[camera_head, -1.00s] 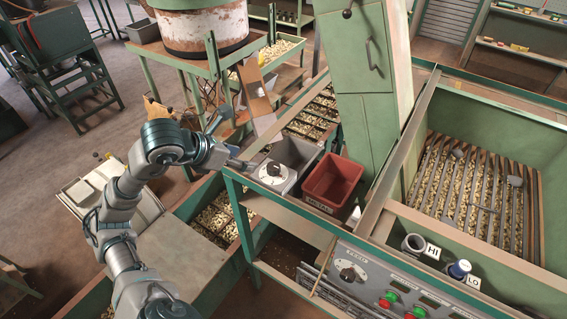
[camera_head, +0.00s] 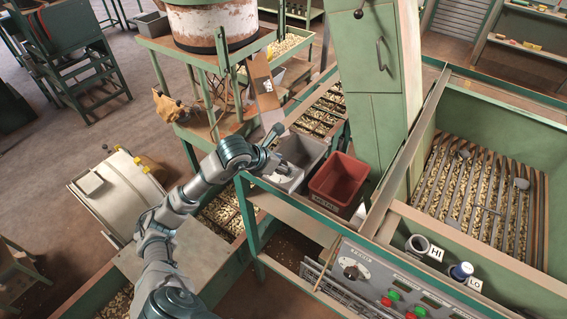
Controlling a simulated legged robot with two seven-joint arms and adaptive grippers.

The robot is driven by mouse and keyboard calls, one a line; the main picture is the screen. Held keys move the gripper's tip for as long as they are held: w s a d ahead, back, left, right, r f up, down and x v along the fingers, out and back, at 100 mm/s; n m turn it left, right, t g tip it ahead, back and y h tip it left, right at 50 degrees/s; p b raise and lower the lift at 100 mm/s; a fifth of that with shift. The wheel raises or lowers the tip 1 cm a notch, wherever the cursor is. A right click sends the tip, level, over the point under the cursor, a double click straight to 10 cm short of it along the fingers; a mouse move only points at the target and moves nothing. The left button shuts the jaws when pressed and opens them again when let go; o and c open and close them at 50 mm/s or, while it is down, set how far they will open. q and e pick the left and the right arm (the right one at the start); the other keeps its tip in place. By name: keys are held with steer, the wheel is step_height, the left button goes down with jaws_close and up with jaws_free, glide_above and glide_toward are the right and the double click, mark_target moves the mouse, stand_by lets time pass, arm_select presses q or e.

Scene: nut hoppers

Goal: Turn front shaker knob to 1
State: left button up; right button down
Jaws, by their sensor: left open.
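A black knob (camera_head: 351,271) with a pale dial plate sits on the grey control panel at the lower middle. A second dial (camera_head: 282,178), pale and on the front of a grey box (camera_head: 312,152), is mostly hidden behind my left gripper. My left gripper (camera_head: 277,146) is open at this box, over its left front side. I cannot tell whether it touches the dial. The dial's pointer and setting are hidden. The panel knob's scale is too small to read. My right gripper is not in view.
A red METAL bin (camera_head: 338,181) stands right of the grey box, close to my gripper. A tall green column (camera_head: 376,130) rises behind. The hopper (camera_head: 500,255) with nuts and bars is at right, with HI and LO cups on its front ledge.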

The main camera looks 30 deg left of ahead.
arm_select(q)
steer(key=shift+a, duration=0.2)
steer(key=shift+s+a, duration=0.1)
steer(key=shift+a, duration=0.2)
steer(key=c, duration=0.7)
steer(key=shift+d, duration=0.1)
steer(key=c, duration=0.4)
steer(key=shift+d+r, duration=0.1)
steer(key=shift+d, duration=0.1)
steer(key=shift+c, duration=0.2)
steer(key=shift+a, duration=0.1)
steer(key=shift+m+g+h+b, duration=0.4)
steer(key=shift+m+h+b, duration=0.3)
steer(key=shift+m+b, duration=0.25)
steer(key=m+g+h, duration=0.1)
steer(key=m, duration=0.1)
steer(key=shift+m+h+b, duration=0.35)
steer(key=shift+h, duration=0.05)
steer(key=m+g+h, duration=0.1)
steer(key=m+g, duration=0.1)
steer(key=m, duration=0.1)
steer(key=shift+r+m+h, duration=0.15)
steer(key=shift+m+h, duration=0.15)
steer(key=shift+h, duration=0.1)
steer(key=shift+m+g+h+p, duration=0.4)
steer(key=shift+m+g, duration=1.1)
steer(key=shift+m, duration=0.2)
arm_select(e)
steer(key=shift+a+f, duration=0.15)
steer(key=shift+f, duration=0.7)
